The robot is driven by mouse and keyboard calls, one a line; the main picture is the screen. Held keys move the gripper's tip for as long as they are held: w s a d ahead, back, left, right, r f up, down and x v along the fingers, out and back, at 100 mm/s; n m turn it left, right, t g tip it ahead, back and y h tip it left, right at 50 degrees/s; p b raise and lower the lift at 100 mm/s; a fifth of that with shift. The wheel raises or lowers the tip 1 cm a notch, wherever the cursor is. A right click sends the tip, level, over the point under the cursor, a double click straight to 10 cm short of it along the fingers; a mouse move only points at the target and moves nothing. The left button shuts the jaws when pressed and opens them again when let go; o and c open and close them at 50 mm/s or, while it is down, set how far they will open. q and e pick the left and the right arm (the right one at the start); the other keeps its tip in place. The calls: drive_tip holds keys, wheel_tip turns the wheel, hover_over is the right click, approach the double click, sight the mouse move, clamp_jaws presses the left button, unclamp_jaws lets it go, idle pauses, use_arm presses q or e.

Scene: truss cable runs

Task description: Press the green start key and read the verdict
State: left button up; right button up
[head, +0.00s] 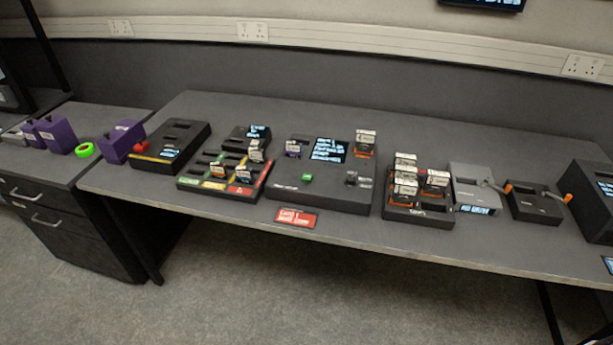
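The green start key (307,177) is a small green button on the front left of a dark tester box (290,196) in the middle of the bench. A lit screen (330,149) on that box shows several lines of white text, too small to read surely. An orange and black module with a white label (365,143) stands at the box's back right. Neither of my grippers is in view.
A red card (296,218) lies at the bench front edge. Left is a sorting tray (222,191) with coloured strips; right is a rack of orange modules (418,212). Purple boxes (56,135) and green tape (87,150) are on the left cabinet. The front bench strip is mostly clear.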

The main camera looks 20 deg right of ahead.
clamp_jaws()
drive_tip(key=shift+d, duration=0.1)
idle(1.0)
